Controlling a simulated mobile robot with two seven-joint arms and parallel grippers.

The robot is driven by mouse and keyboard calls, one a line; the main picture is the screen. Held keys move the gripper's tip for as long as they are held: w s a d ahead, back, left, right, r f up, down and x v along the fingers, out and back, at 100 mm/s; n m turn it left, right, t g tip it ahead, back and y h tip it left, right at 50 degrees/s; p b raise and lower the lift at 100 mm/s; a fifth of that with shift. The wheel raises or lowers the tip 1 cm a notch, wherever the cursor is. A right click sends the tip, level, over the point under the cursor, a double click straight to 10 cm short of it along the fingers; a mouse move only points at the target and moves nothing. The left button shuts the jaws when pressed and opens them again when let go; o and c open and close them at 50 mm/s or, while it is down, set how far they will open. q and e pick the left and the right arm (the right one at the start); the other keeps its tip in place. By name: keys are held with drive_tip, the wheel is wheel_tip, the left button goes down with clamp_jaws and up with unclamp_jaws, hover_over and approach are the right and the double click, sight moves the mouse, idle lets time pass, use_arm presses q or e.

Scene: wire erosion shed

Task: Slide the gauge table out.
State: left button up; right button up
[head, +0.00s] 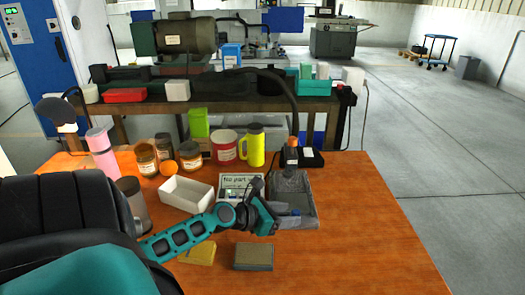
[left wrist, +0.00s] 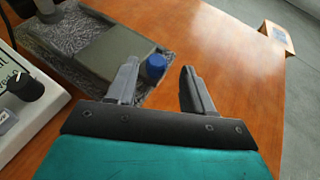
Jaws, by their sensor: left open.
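The gauge table appears to be the grey sliding block (left wrist: 112,55) on a speckled grey base (left wrist: 62,35). A blue knob (left wrist: 156,65) sits on the block's near end. In the head view the grey base (head: 308,190) stands right of the middle of the wooden table, with a post at its far end. My left gripper (head: 282,215) is at the base's near side. In the left wrist view its jaws (left wrist: 160,85) are open, with the knob between and slightly beyond the fingertips. I cannot tell whether a finger touches the block. My right gripper is not in view.
A labelled white box (head: 240,182) with black knobs stands left of the base. A white tray (head: 186,194), jars and a yellow mug (head: 256,146) lie farther left and back. A yellow block (head: 198,254) and a grey block (head: 254,257) lie nearer. The right tabletop is clear.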

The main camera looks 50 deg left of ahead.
use_arm(q)
drive_tip(key=v, duration=1)
drive_tip(key=shift+s+r+p, duration=0.1)
drive_tip(key=shift+s+p, duration=0.2)
